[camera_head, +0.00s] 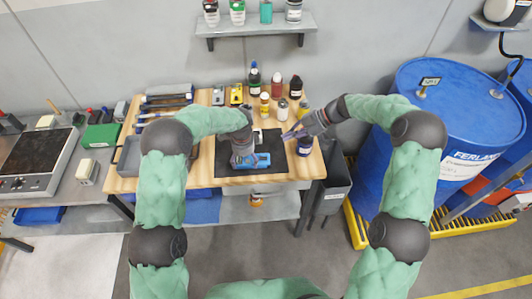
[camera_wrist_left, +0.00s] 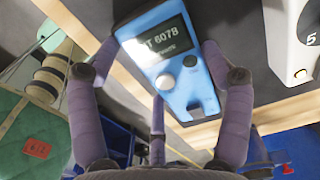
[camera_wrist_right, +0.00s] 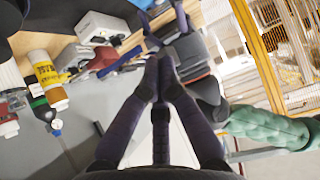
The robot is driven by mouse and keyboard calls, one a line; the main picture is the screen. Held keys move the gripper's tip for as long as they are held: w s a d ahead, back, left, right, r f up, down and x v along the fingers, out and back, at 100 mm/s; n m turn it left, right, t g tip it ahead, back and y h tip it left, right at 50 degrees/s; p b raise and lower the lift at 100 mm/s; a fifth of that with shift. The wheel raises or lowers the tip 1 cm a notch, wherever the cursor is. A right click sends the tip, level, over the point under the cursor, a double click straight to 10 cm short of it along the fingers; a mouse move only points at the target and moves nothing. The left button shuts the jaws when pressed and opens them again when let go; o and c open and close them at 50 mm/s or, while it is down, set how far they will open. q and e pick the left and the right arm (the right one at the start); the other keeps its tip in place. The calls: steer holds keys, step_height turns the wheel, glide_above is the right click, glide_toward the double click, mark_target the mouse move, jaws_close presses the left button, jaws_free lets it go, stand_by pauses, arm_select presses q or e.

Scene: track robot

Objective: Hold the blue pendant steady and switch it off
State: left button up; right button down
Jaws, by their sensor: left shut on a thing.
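The blue pendant (camera_head: 262,160) is over the black mat (camera_head: 277,182) on the wooden worktop. The left wrist view shows its blue face (camera_wrist_left: 192,62), a dark screen with light text, a pale round knob and smaller buttons. My left gripper (camera_head: 246,161) is shut on the pendant, with fingers on both sides of its body in the left wrist view (camera_wrist_left: 155,62). My right gripper (camera_head: 287,136) is to the right of the pendant and apart from it. Its fingertips are together and empty in the right wrist view (camera_wrist_right: 161,62). The pendant's underside is hidden.
Several bottles (camera_head: 276,85) stand along the back of the worktop. Tools (camera_head: 165,100) and a grey tray (camera_head: 128,158) are to the left. A blue drum (camera_head: 440,110) stands at right.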

arm_select(q)
steer(key=shift+s+f, duration=0.15)
arm_select(e)
steer(key=shift+a, duration=0.1)
glide_above(264, 159)
steer(key=d, duration=0.2)
steer(key=f, duration=0.5)
steer(key=shift+a+f, duration=0.25)
steer(key=shift+f, duration=0.15)
steer(key=f, duration=0.3)
steer(key=shift+w+a+f, duration=0.1)
steer(key=shift+a, duration=0.25)
steer(key=shift+a+f, duration=0.1)
steer(key=shift+f, duration=0.45)
steer(key=shift+a+f+h, duration=0.25)
steer(key=shift+f+h, duration=0.05)
steer(key=shift+h, duration=0.2)
steer(key=shift+d, duration=0.1)
steer(key=shift+a+r, duration=0.2)
steer(key=shift+a, duration=0.6)
